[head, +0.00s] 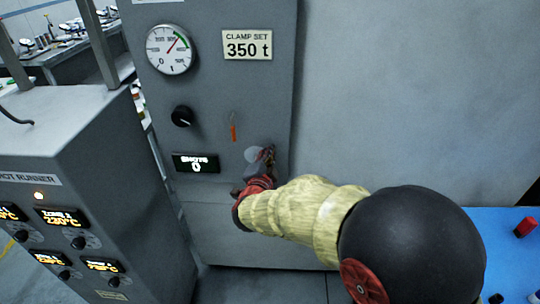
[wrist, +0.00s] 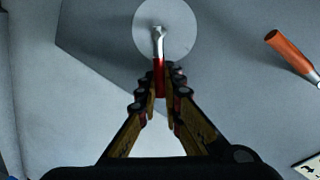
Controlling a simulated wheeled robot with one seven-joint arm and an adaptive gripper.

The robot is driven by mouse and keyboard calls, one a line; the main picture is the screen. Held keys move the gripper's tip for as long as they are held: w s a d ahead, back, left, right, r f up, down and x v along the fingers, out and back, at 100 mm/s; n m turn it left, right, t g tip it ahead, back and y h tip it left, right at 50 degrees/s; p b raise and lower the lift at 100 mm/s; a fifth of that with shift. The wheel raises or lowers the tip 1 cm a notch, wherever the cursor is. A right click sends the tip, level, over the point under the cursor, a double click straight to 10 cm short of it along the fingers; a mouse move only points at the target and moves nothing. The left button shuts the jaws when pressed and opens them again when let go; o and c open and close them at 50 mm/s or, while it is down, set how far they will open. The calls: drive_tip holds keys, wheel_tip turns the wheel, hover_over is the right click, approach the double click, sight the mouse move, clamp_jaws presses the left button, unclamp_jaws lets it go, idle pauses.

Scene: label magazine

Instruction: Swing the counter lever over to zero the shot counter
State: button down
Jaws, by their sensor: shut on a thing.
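The counter lever (wrist: 158,48) has a silver shaft and a red grip, and it stands out from a pale round plate (wrist: 168,18). In the wrist view my gripper (wrist: 160,88) has its fingers closed around the red grip. In the head view the round plate (head: 253,154) is partly covered by my gripper (head: 264,168), and the lever is mostly hidden behind the fingers. The shot counter display (head: 196,163) is to the left of the plate and reads SHOTS 0.
An orange handle (head: 233,131) is on the panel just above the lever; it also shows in the wrist view (wrist: 292,54). A black knob (head: 182,116), a gauge (head: 170,49) and a 350 t sign (head: 247,45) are higher up. The hot runner cabinet (head: 75,215) stands at left.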

drive_tip(key=shift+f, duration=0.15)
drive_tip(key=c, duration=2.2)
unclamp_jaws()
drive_tip(key=shift+c, duration=0.2)
drive_tip(key=shift+s, duration=0.15)
drive_tip(key=v, duration=1.1)
drive_tip(key=shift+s, duration=0.35)
drive_tip(key=shift+a, duration=0.15)
